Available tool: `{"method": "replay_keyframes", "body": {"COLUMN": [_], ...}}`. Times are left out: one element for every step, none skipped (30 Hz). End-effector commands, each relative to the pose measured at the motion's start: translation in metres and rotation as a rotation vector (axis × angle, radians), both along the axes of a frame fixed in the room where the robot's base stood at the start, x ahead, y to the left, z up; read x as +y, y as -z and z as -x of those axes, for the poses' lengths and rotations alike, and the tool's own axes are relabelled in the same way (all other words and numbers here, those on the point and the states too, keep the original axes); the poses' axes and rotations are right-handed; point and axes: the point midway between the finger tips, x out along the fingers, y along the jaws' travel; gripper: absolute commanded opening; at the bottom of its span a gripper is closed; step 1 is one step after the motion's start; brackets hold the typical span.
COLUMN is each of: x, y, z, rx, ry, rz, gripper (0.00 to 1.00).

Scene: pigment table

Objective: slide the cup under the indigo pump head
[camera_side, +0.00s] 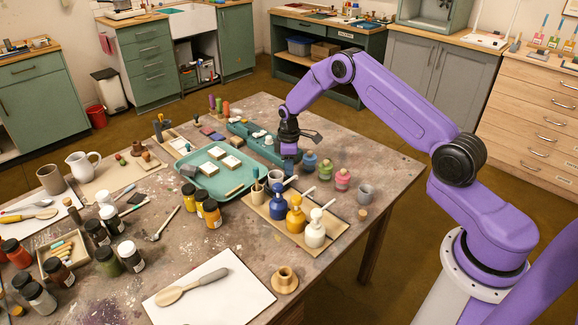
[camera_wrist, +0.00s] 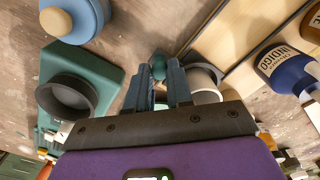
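The indigo pump bottle (camera_side: 278,203) stands at the left end of the pump row in the side view. It shows in the wrist view (camera_wrist: 287,70) with its INDIGO label; its pump head is not clear there. A small grey-white cup (camera_side: 275,178) stands just behind it, and a pale cup (camera_wrist: 205,84) shows beside the right finger in the wrist view. My gripper (camera_side: 289,168) points down near this cup.
Yellow (camera_side: 296,217) and white (camera_side: 315,230) pump bottles stand on the same wooden board. Another grey cup (camera_side: 365,194) stands to the right. A teal long tray (camera_wrist: 113,70) with a dark cup (camera_wrist: 67,95) and a blue jar (camera_wrist: 76,20) lie left of the fingers.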

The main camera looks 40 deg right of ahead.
Motion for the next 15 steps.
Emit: {"method": "replay_keyframes", "body": {"x": [0.000, 0.000, 0.000, 0.000, 0.000, 0.000, 0.000, 0.000, 0.000, 0.000, 0.000, 0.000, -0.001, -0.001, -0.001], "y": [0.000, 0.000, 0.000, 0.000, -0.001, -0.001, 0.000, 0.000, 0.000, 0.000, 0.000, 0.000, 0.000, 0.000, 0.000], "z": [0.000, 0.001, 0.002, 0.003, 0.005, 0.009, 0.012, 0.015, 0.020, 0.024, 0.027, 0.032, 0.036, 0.040, 0.045], "rx": [0.000, 0.000, 0.001, 0.000, 0.000, 0.000, 0.002, 0.001, 0.001, 0.003, 0.002, 0.002, 0.001, 0.004, 0.003], "ry": [0.000, 0.000, 0.000, 0.000, 0.000, 0.000, 0.000, 0.000, 0.000, 0.000, 0.001, 0.001, 0.001, 0.001, 0.001], "rz": [0.000, 0.000, -0.001, 0.000, 0.000, 0.000, -0.001, 0.000, 0.000, 0.000, -0.001, -0.001, 0.000, -0.001, 0.000], "gripper": [0.00, 0.00, 0.00, 0.00, 0.00, 0.00, 0.00, 0.00, 0.00, 0.00, 0.00, 0.00, 0.00, 0.00, 0.00]}}
